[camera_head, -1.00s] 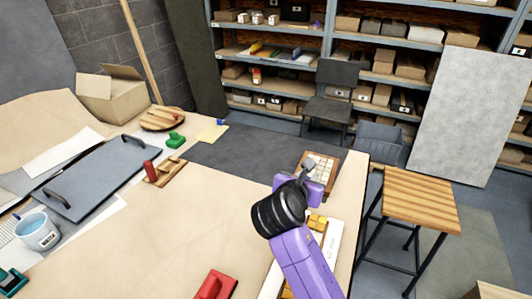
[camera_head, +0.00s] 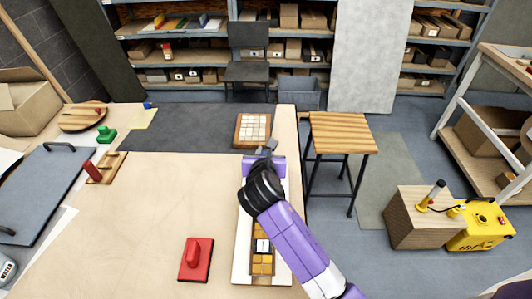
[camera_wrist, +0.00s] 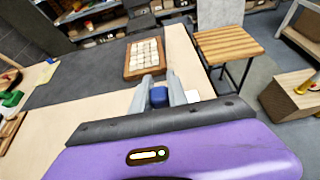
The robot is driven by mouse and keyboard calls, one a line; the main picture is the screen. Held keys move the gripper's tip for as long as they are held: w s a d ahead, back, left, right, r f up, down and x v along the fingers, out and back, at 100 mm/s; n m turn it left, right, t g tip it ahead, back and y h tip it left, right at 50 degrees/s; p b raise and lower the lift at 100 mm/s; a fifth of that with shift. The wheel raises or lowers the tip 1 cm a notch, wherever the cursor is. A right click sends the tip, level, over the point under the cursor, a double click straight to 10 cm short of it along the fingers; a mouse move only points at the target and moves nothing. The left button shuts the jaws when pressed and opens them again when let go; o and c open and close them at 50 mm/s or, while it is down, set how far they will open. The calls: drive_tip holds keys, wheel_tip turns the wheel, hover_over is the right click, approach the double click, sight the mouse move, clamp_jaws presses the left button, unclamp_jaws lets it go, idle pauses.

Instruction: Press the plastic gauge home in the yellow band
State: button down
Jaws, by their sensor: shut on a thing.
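A small blue piece (camera_wrist: 159,97), which looks like the plastic gauge, sits between the two grey fingers of my gripper (camera_wrist: 158,88) in the wrist view. The fingers are shut on it. In the head view my gripper (camera_head: 268,148) is over the far end of a long white-edged panel (camera_head: 243,248); the held piece is too small to make out there. The yellow band (camera_head: 262,258) of tiles runs along the panel, with a white, dark-marked tile among the yellow ones. My arm hides the band's far part.
A wooden tray (camera_head: 238,130) of pale tiles lies just beyond my gripper. The middle of the table (camera_head: 165,195) is clear. A wooden stool (camera_head: 342,134) stands beyond the table's right edge.

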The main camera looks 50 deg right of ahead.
drive_tip(key=shift+f+b, duration=1.1)
drive_tip(key=shift+f, duration=1.8)
drive_tip(key=shift+p, duration=1.3)
drive_tip(key=shift+f+b, duration=0.55)
drive_tip(key=shift+f, duration=0.55)
drive_tip(key=c, duration=1.2)
unclamp_jaws()
drive_tip(key=v, duration=0.8)
drive_tip(key=shift+f+b, duration=0.1)
drive_tip(key=shift+b, duration=0.3)
